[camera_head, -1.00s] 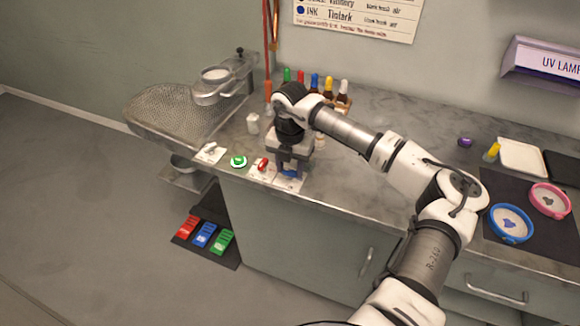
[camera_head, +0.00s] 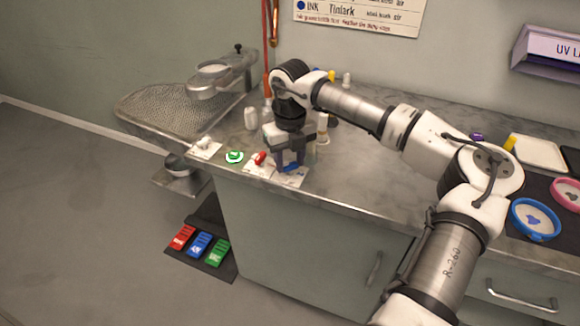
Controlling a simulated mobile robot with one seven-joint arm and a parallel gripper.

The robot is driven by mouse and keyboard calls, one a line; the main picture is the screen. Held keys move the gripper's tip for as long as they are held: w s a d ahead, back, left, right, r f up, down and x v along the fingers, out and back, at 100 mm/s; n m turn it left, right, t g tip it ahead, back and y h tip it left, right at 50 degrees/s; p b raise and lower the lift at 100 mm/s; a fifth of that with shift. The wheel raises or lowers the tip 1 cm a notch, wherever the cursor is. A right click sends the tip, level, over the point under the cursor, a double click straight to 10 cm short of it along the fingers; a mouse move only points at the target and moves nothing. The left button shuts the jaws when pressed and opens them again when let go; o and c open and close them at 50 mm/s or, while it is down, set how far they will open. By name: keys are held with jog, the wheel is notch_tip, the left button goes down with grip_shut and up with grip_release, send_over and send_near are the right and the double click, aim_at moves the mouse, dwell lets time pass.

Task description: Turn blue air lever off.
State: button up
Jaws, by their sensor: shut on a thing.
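The blue air lever (camera_head: 291,168) sits on a white plate (camera_head: 292,180) at the front edge of the counter, right of the red lever. My gripper (camera_head: 290,164) points down over that plate and is shut on the blue lever. The fingers hide much of the lever, so its exact angle is hard to read. The red lever (camera_head: 260,158) is on its own plate just left of my gripper. A white lever (camera_head: 206,146) is on a plate further left.
Several bottles stand behind my gripper, partly hidden. A white bottle (camera_head: 251,118) stands to its left. Red, blue and green pedals (camera_head: 200,244) lie on the floor. Blue hoop (camera_head: 535,219) at right; middle counter is clear.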

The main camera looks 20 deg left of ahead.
aim_at(290, 164)
jog(key=n+b, duration=0.1)
jog(key=n, duration=0.2)
jog(key=shift+f+n+b, duration=0.1)
jog(key=shift+n+b, duration=0.3)
jog(key=n+b, duration=0.1)
jog(key=n, duration=0.3)
jog(key=shift+n, duration=0.3)
jog(key=o, duration=1)
notch_tip(290, 164, up, 14)
jog(key=shift+r+b, duration=0.1)
jog(key=shift+b, duration=0.65)
